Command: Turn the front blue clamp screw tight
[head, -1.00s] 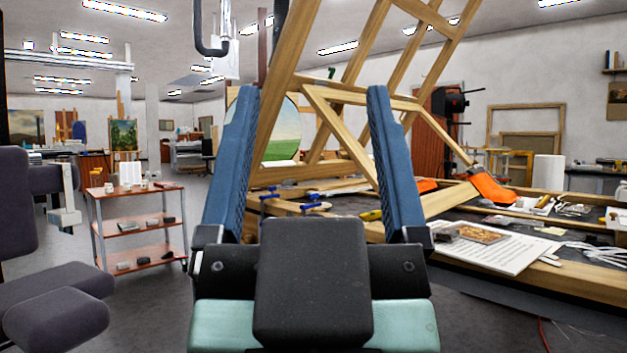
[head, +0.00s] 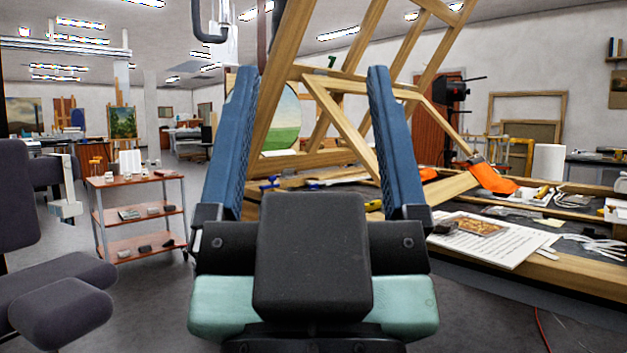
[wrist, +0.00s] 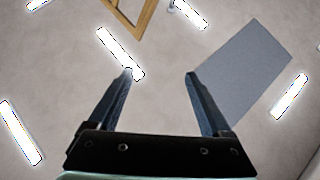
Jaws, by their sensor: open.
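Small blue clamp screws show low between my fingers in the head view, one (head: 268,186) at the left and one (head: 318,184) nearer the middle. They sit at the bench by the foot of the wooden frame. Their lower parts are hidden behind my gripper, and I cannot tell which is the front one. My gripper (head: 311,72) is open and empty, its two long blue fingers pointing up, apart from the screws. In the wrist view my gripper (wrist: 160,73) is open against the ceiling, and no clamp shows there.
A tall wooden frame (head: 345,125) leans up behind my fingers. The workbench at the right holds an orange-covered clamp (head: 492,178) and a printed sheet (head: 490,238). A shelf trolley (head: 138,212) stands left, with grey floor around it.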

